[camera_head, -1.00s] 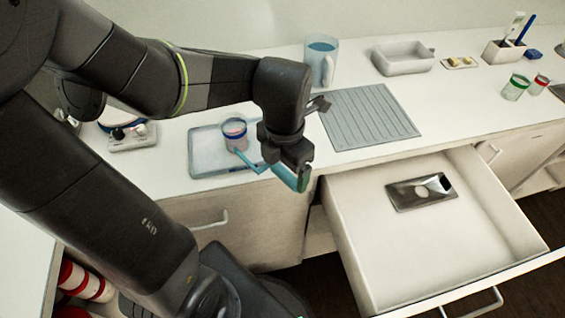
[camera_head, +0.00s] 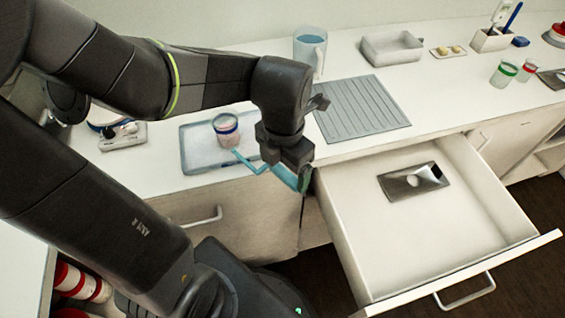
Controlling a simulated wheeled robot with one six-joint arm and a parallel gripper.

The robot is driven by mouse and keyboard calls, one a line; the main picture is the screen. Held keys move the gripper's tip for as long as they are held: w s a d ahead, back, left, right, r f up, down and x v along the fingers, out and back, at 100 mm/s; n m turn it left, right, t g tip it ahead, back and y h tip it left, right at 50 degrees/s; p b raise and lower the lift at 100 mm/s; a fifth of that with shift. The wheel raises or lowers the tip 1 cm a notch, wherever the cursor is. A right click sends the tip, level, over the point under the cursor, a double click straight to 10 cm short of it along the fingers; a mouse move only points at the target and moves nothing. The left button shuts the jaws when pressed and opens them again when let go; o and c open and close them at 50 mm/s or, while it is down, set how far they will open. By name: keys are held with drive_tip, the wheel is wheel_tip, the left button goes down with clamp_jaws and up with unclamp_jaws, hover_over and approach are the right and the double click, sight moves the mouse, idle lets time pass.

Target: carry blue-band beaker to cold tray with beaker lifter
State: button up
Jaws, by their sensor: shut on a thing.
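The blue-band beaker (camera_head: 227,131), clear with a blue band and pinkish contents, stands upright on the pale cold tray (camera_head: 192,153) on the counter. My gripper (camera_head: 303,178) is shut on the handle of the teal beaker lifter (camera_head: 262,170), at the counter's front edge, to the right of the tray. The lifter's far end reaches left over the tray's edge, below and in front of the beaker. A small gap seems to show between lifter and beaker. The jaws partly hide the lifter's handle.
An open drawer (camera_head: 440,255) with a metal plate (camera_head: 413,181) juts out on the right. Behind are a grey ribbed mat (camera_head: 360,108), a blue jug (camera_head: 310,52) and a grey tub (camera_head: 392,48). Green-band (camera_head: 504,74) and red-band (camera_head: 526,69) beakers stand far right. A small device (camera_head: 122,135) sits left.

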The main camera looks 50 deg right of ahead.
wheel_tip(320, 180, up, 7)
drive_tip(key=p, duration=0.6)
idle(0.3)
